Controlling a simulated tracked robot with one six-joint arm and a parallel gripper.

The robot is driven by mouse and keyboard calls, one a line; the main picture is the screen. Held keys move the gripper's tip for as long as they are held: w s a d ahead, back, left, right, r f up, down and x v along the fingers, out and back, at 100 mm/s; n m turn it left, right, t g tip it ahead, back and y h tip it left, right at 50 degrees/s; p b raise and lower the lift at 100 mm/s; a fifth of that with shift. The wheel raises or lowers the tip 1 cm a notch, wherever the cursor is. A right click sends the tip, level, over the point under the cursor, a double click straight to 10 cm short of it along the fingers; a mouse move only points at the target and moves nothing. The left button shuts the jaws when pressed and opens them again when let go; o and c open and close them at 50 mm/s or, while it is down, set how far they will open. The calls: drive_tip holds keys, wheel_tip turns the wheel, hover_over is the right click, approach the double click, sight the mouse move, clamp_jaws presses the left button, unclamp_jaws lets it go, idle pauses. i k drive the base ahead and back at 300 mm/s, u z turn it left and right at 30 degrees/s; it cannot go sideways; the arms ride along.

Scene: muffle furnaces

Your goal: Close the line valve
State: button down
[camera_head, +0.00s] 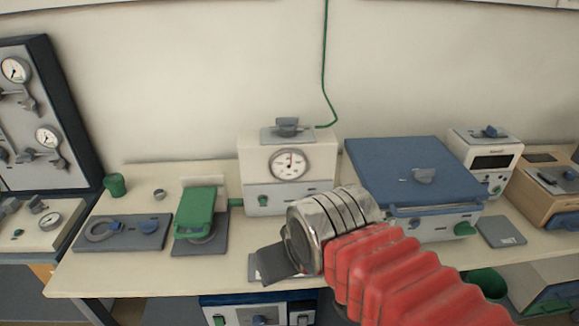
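A white box with a round dial gauge (289,165) stands at the back middle of the bench. On its top sits a grey valve handle (288,123), beside the lower end of a thin green line (323,75) that runs down the wall. More grey valve handles (27,101) are on the gauge panel at the far left. No label shows which of these is the line valve. My gripper (272,264) is in front of the gauge box, apart from these handles. One dark grey finger part shows; my silver wrist hides the rest.
A blue-lidded box (410,165) stands right of the gauge box. A green-handled device (196,212) and a grey plate with a ring (122,233) lie to the left. A green cup (115,185) stands behind the plate. The bench's front left (150,275) is clear.

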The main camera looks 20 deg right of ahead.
sight(285, 124)
drive_tip(key=z, duration=0.55)
drive_tip(key=k, duration=1.35)
drive_tip(key=u, duration=0.25)
drive_tip(key=i, duration=1.8)
drive_tip(key=z, duration=0.35)
